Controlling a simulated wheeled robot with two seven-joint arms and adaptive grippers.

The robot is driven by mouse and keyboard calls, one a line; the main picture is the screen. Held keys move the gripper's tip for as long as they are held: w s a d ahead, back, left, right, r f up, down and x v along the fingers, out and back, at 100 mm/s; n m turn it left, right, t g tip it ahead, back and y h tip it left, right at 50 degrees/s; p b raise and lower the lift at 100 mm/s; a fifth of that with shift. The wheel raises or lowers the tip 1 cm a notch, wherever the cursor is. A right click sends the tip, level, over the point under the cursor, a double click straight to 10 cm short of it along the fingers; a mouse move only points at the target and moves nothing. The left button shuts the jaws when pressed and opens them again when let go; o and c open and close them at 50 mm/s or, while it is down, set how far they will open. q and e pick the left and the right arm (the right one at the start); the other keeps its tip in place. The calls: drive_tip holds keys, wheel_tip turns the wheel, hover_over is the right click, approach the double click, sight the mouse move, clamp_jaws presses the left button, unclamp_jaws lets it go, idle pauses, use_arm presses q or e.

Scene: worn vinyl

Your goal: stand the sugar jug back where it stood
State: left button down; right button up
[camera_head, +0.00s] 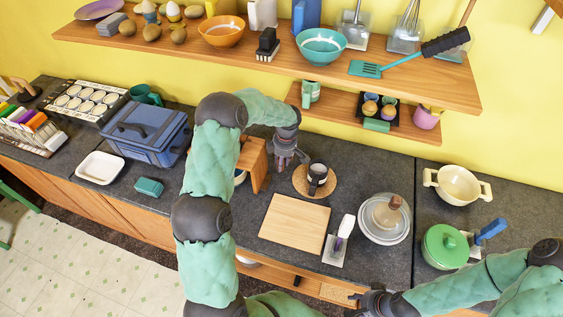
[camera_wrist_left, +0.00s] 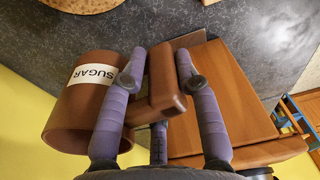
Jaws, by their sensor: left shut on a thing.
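The sugar jug (camera_wrist_left: 75,115) is a brown round vessel with a pale SUGAR label, seen in the left wrist view. My left gripper (camera_wrist_left: 155,70) is shut on its handle, which lies between the two fingers; the jug's body is to the left. In the head view my left gripper (camera_head: 291,163) is over the dark counter, beside a round cork board (camera_head: 301,184). A dark vessel with a pale patch (camera_head: 318,177) shows over that board; I cannot tell if this is the jug. My right gripper (camera_head: 368,300) is low near the counter's front edge, its fingers unclear.
A wooden stand (camera_head: 253,160) is close on the left of the left gripper. A cutting board (camera_head: 294,224) lies in front, with a lidded pan (camera_head: 384,219) to the right. A shelf (camera_head: 400,85) overhangs the back. Some bare counter is right of the cork board.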

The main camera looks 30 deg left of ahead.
use_arm(q)
drive_tip(key=shift+f+b, duration=0.25)
drive_tip(key=shift+b, duration=0.15)
drive_tip(key=shift+f+b, duration=2.4)
drive_tip(key=shift+f, duration=0.3)
drive_tip(key=shift+b, duration=0.4)
